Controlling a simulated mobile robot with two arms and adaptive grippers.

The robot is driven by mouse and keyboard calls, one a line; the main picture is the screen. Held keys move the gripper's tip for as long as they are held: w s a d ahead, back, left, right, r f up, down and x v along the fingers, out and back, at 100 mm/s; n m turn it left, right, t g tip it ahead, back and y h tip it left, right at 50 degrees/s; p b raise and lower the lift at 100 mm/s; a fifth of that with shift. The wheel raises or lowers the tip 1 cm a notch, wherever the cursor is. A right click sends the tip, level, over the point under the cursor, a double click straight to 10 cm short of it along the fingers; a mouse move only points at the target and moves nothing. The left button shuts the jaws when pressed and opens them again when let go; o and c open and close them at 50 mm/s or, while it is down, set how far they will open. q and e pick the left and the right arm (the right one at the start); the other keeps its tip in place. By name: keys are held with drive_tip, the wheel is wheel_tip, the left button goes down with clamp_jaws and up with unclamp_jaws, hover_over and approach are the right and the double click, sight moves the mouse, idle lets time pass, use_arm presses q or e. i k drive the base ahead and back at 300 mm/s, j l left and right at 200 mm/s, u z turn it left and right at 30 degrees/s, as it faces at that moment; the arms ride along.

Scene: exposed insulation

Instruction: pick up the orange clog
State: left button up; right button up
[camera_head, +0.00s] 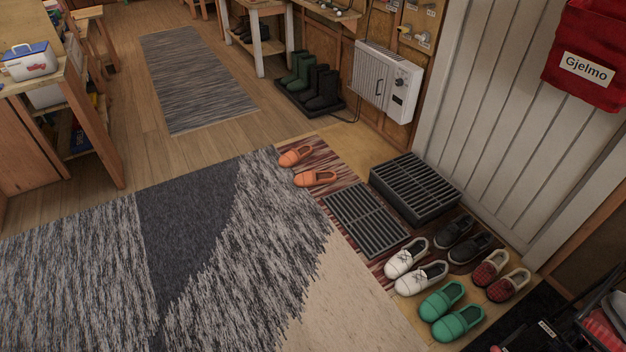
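Two orange clogs lie side by side on the reddish-brown striped mat near the middle of the head view. The farther orange clog (295,156) is just above the nearer orange clog (316,178). Both stand upright on their soles, close to the edge of the large grey rug (215,220). Neither of my grippers shows in the head view.
A flat dark grate (367,219) and a raised black grate (415,188) are right of the clogs. White shoes (406,257), black shoes (454,232), red patterned shoes (490,268) and green clogs (442,300) stand in front of the door (500,120). The grey rug is clear.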

sight(306, 179)
drive_tip(key=i+j+u, duration=0.25)
drive_tip(key=i, duration=0.15)
drive_tip(key=i+u, duration=0.25)
drive_tip(key=i, duration=0.15)
drive_tip(key=i+u, duration=0.3)
drive_tip(key=i, duration=1.6)
drive_tip(key=i+j+z, duration=0.15)
drive_tip(key=i, duration=0.4)
drive_tip(key=i+j+z, duration=0.2)
drive_tip(key=i, duration=0.3)
drive_tip(key=i+j+z, duration=0.15)
drive_tip(key=i, duration=0.35)
drive_tip(key=i+z, duration=0.2)
drive_tip(key=z, duration=0.2)
drive_tip(key=i+j+z, duration=0.15)
drive_tip(key=z, duration=0.25)
drive_tip(key=i+j+z, duration=0.15)
drive_tip(key=z, duration=0.3)
drive_tip(key=i+j+z, duration=0.2)
drive_tip(key=z, duration=0.2)
drive_tip(key=i+j+z, duration=0.1)
drive_tip(key=j+z, duration=0.15)
drive_tip(key=z, duration=0.15)
